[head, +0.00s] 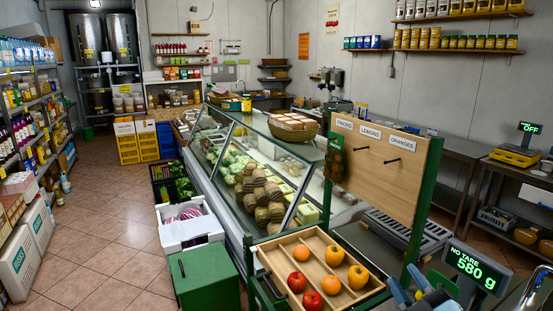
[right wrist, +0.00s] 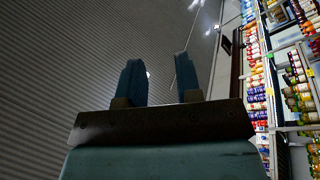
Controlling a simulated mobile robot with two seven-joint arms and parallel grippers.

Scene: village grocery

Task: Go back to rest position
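My right gripper (head: 420,288) is at the bottom right of the head view, partly cut off by the lower edge, between the wooden tray and the scale display. In the right wrist view my right gripper (right wrist: 158,80) has its two blue fingers apart, with nothing between them. The fingers stand up against the ceiling in that view. My left gripper does not show in the head view.
A glass counter (head: 225,180) stands beyond. Tiled floor (head: 110,230) is open at left.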

